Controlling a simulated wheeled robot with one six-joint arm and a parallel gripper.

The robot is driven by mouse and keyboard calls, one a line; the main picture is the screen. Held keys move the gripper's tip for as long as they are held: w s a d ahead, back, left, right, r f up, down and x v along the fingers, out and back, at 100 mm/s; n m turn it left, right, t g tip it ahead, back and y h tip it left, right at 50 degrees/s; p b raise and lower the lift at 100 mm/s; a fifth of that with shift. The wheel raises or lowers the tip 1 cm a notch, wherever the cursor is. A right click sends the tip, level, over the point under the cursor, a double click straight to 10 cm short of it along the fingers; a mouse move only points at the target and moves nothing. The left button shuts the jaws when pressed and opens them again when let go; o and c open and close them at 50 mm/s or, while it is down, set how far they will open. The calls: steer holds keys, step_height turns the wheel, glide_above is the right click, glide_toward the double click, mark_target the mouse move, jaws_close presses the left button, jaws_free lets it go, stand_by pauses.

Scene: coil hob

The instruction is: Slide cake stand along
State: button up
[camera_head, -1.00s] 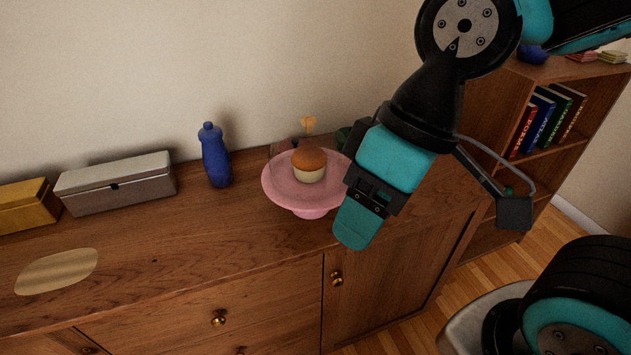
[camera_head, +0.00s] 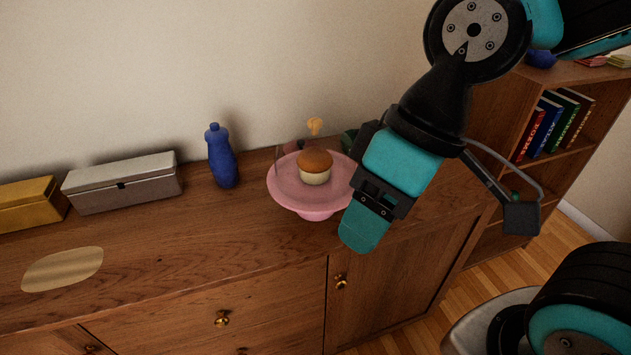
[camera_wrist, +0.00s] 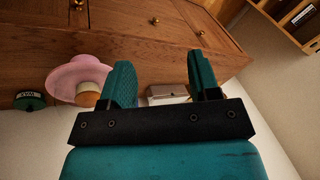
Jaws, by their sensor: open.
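The pink cake stand (camera_head: 284,194) stands upright on the wooden sideboard with a muffin (camera_head: 315,170) on its plate. In the wrist view the cake stand (camera_wrist: 60,76) shows at the left, beside the left finger, with the muffin (camera_wrist: 88,99) partly hidden. My gripper (camera_wrist: 163,85) is open and nothing is between its fingers. In the head view my gripper (camera_head: 362,226) is just right of the cake stand; one finger overlaps the stand's right edge in the picture. I cannot tell whether it touches. A tan oval patch (camera_head: 62,269) lies on the sideboard at the left.
A blue bottle (camera_head: 222,158) stands left of the cake stand. A grey box (camera_head: 125,184) and a yellow box (camera_head: 30,205) are further left. A dark green object (camera_head: 348,139) is behind the stand. The front strip of the sideboard is clear between patch and stand.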

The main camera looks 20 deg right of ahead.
steer(key=shift+c, duration=1.4)
steer(key=w+d+m, duration=0.1)
steer(key=w+m, duration=0.1)
steer(key=w+d+m, duration=0.1)
steer(key=w+m, duration=0.1)
steer(key=w, duration=0.1)
steer(key=w+d+m, duration=0.1)
steer(key=w+m, duration=0.1)
steer(key=w, duration=0.1)
steer(key=shift+w+r+p, duration=0.15)
steer(key=shift+w+p, duration=0.05)
steer(key=shift+p, duration=0.2)
jaws_close()
steer(key=w+d+f+m+h+p, duration=0.1)
steer(key=w+d+f+m, duration=0.3)
steer(key=w+d+m, duration=0.55)
steer(key=w+d+f+m+p, duration=0.1)
steer(key=w+d+f+m, duration=0.4)
steer(key=w+d+m, duration=0.4)
steer(key=a+p+x, duration=0.2)
steer(key=x, duration=0.8)
steer(key=shift+s+a+r, duration=0.2)
steer(key=shift+s, duration=0.2)
